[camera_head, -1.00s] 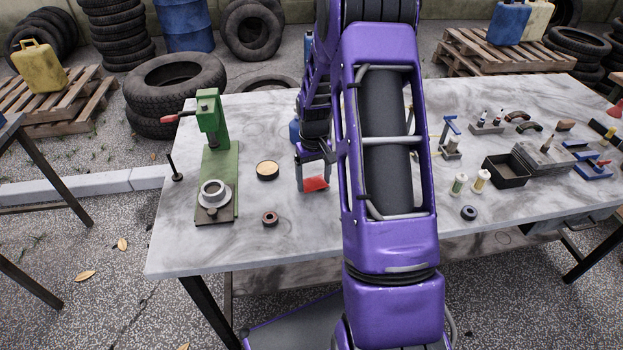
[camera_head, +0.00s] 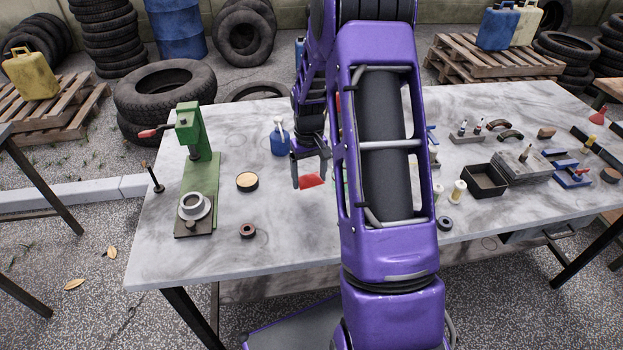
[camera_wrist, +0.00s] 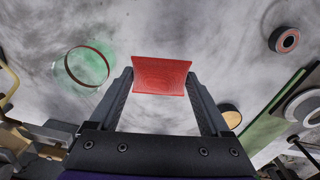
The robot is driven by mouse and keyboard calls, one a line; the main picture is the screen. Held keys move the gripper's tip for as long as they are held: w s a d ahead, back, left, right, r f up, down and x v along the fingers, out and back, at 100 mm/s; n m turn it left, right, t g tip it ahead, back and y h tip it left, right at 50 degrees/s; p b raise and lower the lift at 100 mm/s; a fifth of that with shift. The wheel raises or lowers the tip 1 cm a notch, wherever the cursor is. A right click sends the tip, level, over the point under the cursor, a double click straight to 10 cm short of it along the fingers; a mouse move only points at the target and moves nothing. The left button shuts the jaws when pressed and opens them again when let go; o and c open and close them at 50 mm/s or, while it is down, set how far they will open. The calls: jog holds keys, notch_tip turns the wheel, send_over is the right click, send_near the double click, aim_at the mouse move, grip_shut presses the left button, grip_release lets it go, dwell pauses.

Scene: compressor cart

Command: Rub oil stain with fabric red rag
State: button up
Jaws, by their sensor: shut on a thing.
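My gripper (camera_head: 311,178) is shut on the red rag (camera_wrist: 163,75), a small flat red piece held between the fingertips. In the head view the red rag (camera_head: 311,181) shows low between the fingers, over the middle of the marble-like table (camera_head: 270,265). Whether it touches the top I cannot tell. The table has grey cloudy patches, and I cannot tell an oil stain apart from them. My arm hides part of the table behind it.
Left of my gripper stand a blue bottle (camera_head: 279,138), a round tin (camera_head: 247,181), a dark ring (camera_head: 247,230) and a green press (camera_head: 199,165). A clear round object (camera_wrist: 87,66) with a green tint shows in the wrist view. Right, a black tray (camera_head: 484,180) holds room.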

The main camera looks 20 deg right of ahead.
jog(key=shift+r+p, duration=0.35)
jog(key=shift+r, duration=1.4)
